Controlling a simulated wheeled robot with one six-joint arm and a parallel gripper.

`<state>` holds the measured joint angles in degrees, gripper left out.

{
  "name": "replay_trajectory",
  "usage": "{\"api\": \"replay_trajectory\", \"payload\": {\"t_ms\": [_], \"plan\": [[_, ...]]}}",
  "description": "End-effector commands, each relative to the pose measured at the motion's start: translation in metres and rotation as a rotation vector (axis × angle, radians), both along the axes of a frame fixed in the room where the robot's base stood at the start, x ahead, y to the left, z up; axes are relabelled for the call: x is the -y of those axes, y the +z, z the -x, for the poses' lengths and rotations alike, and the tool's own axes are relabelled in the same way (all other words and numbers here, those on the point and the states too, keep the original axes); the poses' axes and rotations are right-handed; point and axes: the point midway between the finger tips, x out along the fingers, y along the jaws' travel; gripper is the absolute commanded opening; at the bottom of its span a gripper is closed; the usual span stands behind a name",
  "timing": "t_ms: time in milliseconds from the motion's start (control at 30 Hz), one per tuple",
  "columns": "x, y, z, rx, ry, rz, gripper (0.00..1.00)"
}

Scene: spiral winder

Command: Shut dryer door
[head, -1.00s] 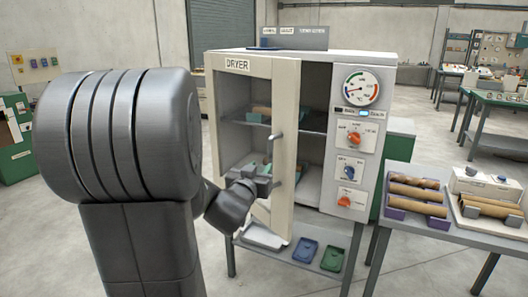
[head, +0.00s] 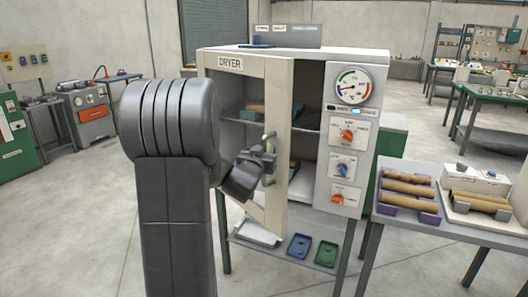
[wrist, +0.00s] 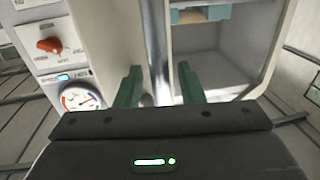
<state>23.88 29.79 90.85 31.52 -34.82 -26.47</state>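The dryer (head: 290,54) is a pale cabinet on a stand, and its door (head: 279,80) stands partly open. The door has a window and a vertical metal handle (head: 268,180) near its free edge. My gripper (head: 265,160) is at the handle on the door's outer side. In the wrist view my gripper (wrist: 160,88) has its two green fingers apart, with the grey handle bar (wrist: 158,45) showing between them and a gap on either side. Whether the fingertips reach past the bar is unclear. My wrist hides part of the door.
Shelves inside the dryer hold a tray with brown tubes (head: 252,110). A control panel with a gauge (head: 353,86) is right of the opening. Blue and green trays (head: 300,246) lie below. A side table (head: 402,222) with tubes stands close on the right.

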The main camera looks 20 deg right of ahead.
Motion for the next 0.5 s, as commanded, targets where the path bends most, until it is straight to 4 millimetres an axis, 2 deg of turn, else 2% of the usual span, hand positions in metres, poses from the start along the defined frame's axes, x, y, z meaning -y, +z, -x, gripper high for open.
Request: {"api": "replay_trajectory", "payload": {"t_ms": [67,100,267,500], "plan": [[-0.0001,-0.0001,0.0001,0.0,0.0,0.0,0.35],[-0.0001,-0.0001,0.0002,0.0,0.0,0.0,0.31],[-0.0003,-0.0001,0.0002,0.0,0.0,0.0,0.0],[0.0031,-0.0009,-0.0008,0.0,0.0,0.0,0.0]]}}
